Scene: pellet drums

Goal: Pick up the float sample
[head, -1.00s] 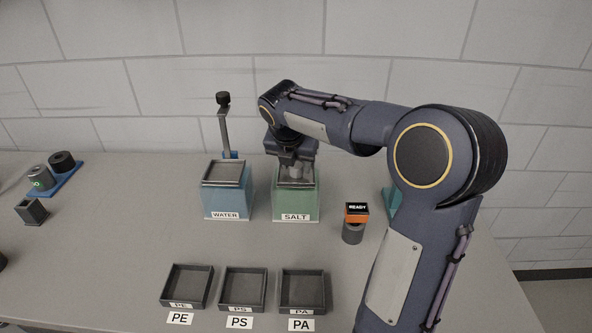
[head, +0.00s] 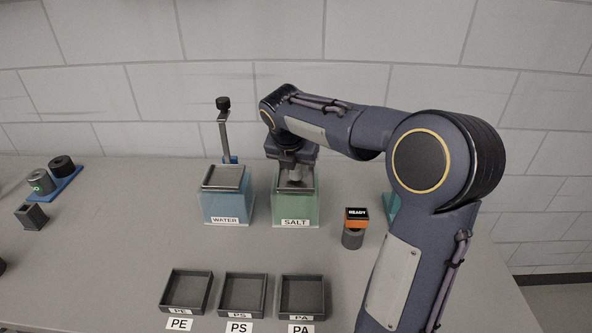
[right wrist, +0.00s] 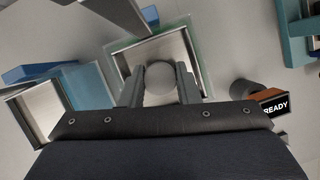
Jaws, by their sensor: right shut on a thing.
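My right gripper (head: 294,172) points down over the green tank labelled SALT (head: 295,211). In the right wrist view the right gripper (right wrist: 160,85) is shut on a pale grey, round-topped thing, which I take for the float sample (right wrist: 160,78). It sits between the two fingers, at the open top of the salt tank (right wrist: 124,62). How deep its lower end reaches cannot be told. My left gripper is not in view.
The blue WATER tank (head: 226,206) stands left of the salt tank, with a post behind it. An orange READY display (head: 357,220) on a grey cylinder stands to the right. Open trays PE (head: 187,311), PS (head: 243,314) and PA (head: 302,314) line the front.

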